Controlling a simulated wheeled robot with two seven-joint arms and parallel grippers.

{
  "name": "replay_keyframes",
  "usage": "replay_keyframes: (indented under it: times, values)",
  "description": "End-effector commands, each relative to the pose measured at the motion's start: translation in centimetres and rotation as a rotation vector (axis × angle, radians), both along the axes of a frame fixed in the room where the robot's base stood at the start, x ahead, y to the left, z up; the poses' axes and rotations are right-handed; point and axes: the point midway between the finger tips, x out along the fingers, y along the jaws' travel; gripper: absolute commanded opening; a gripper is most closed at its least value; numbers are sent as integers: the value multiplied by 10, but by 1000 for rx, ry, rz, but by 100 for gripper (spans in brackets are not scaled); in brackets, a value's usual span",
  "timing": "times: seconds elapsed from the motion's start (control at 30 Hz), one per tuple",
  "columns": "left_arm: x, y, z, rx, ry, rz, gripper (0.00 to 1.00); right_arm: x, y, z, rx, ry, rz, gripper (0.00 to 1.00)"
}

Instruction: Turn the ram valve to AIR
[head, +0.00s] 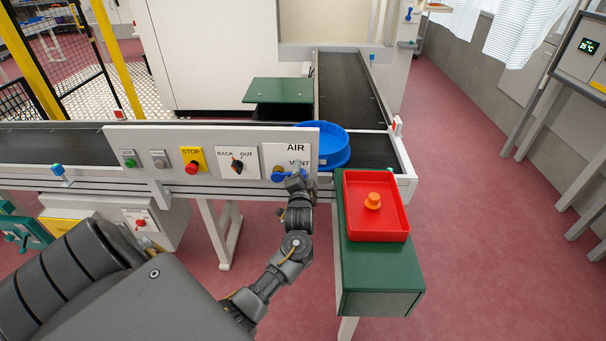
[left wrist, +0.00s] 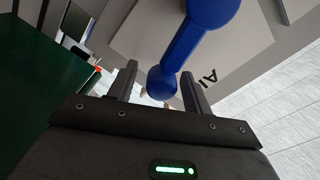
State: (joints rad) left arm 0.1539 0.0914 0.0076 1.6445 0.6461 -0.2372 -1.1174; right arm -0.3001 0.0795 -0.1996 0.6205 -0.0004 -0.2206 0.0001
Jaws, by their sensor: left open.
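The ram valve has a blue lever handle (head: 278,177) on a white plate (head: 270,152) at the right end of the control panel. The plate reads AIR at the top and VENT at its right side. The lever appears to point toward VENT, though my gripper partly hides it. My left gripper (head: 297,178) is right at the lever. In the left wrist view the blue lever (left wrist: 183,45) ends in a round knob lying between the tips of my open left gripper (left wrist: 159,74). I cannot tell if the fingers touch it. My right gripper is not in view.
A BACK/OUT selector (head: 237,163), a red STOP button (head: 192,167) and small buttons sit left on the panel. A blue round tray (head: 325,143) is behind it. A red tray (head: 376,230) holding an orange piece (head: 373,201) stands on a green block (head: 380,282) at right.

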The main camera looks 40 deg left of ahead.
Motion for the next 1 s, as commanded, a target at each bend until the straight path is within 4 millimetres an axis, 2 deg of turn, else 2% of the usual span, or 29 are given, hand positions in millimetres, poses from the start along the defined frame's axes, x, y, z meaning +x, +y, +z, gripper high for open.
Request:
replay_keyframes:
  times: [0.13, 0.17, 0.53, 1.0]
  values:
    - [0, 0, 0, 0, 0, 0, 50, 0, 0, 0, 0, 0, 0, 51]
    - [0, 0, 0, 0, 0, 0, 47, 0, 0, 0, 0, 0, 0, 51]
    - [0, -1, 0, 0, 0, -1, 0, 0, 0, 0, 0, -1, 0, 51]
    - [-1, 0, 8, -58, -44, -1, 0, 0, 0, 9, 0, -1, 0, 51]
